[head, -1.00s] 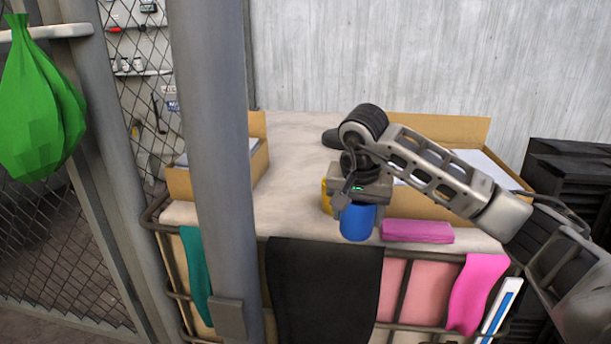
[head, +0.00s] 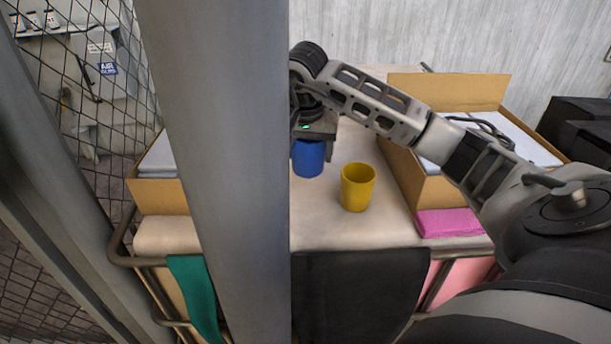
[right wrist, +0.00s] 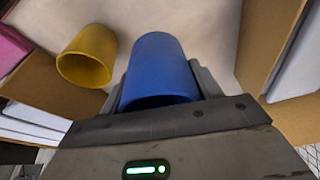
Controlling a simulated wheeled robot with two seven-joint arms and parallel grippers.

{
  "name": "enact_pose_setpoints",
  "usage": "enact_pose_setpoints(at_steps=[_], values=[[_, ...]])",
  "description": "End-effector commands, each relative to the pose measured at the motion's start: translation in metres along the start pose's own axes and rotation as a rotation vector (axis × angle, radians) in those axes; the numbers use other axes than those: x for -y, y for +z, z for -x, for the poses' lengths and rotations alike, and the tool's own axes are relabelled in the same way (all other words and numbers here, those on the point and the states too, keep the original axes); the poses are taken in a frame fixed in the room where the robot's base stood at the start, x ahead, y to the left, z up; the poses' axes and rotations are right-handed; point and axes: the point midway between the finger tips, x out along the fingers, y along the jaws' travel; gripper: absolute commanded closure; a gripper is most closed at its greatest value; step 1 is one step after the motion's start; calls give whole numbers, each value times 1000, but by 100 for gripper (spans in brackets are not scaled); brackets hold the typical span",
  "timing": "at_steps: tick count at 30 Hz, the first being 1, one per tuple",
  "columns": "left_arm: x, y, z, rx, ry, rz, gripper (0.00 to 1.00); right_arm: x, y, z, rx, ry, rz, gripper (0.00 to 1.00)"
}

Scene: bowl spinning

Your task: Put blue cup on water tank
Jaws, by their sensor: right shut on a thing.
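The blue cup (head: 308,158) is in my right gripper (head: 312,135), which is shut on it. In the head view the cup hangs below the gripper, above the cart top and just right of the grey post. In the right wrist view the blue cup (right wrist: 160,70) sits between the two fingers of my right gripper (right wrist: 162,88). I cannot tell whether the cup touches the surface. My left gripper is in neither view. I see no water tank that I can make out.
A yellow cup (head: 357,187) stands on the cart top (head: 385,225) near the blue cup. An open cardboard box (head: 440,195) is to the right, with a pink folded cloth (head: 447,223) in front. A thick grey post (head: 225,170) hides part of the cart's left side.

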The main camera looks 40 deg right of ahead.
Motion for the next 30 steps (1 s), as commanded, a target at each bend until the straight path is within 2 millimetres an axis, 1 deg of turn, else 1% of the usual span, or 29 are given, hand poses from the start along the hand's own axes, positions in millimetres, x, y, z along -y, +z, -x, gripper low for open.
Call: enact_pose_setpoints(at_steps=[1, 3, 6, 11, 18, 29, 30], values=[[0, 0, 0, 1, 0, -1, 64, 0, 4, -10, 5, 2, 1, 65], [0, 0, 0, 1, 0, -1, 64, 0, 7, -22, 4, 1, 1, 65], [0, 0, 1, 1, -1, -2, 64, 0, 10, -33, 2, 0, 0, 65], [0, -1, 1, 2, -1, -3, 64, 0, 12, -43, 2, 0, -1, 65], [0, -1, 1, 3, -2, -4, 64, 0, 21, -72, 3, -1, 1, 65], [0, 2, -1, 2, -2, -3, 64, 0, 21, -77, -1, -1, 0, 65], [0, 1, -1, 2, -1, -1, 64, 0, 22, -77, -1, -1, 0, 34]])
